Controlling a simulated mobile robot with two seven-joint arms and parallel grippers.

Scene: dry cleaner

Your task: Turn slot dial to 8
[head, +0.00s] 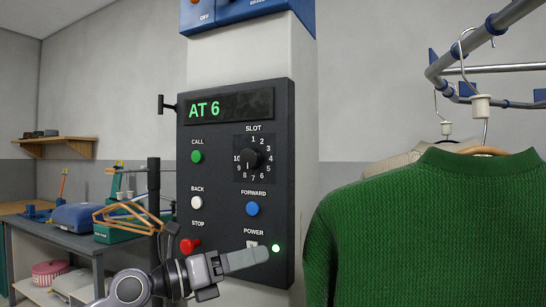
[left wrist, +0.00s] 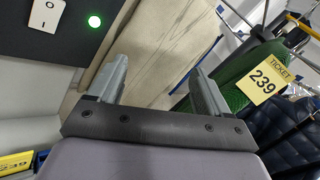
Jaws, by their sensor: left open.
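The slot dial (head: 252,158) is a black knob ringed by the numbers 1 to 10 on a dark control panel (head: 222,230) in the head view. A pale mark on its lower left edge appears to point toward 8, but it is small. The green display (head: 205,110) reads "AT 6". My left gripper (head: 252,258) is low in front of the panel, below the dial, over part of the power switch and apart from the dial. In the left wrist view the left gripper (left wrist: 160,82) is open and empty. My right gripper is not in view.
A green light (head: 276,248) glows beside the power switch. A green sweater (head: 430,230) hangs close at right, with a "239" ticket (left wrist: 263,83).

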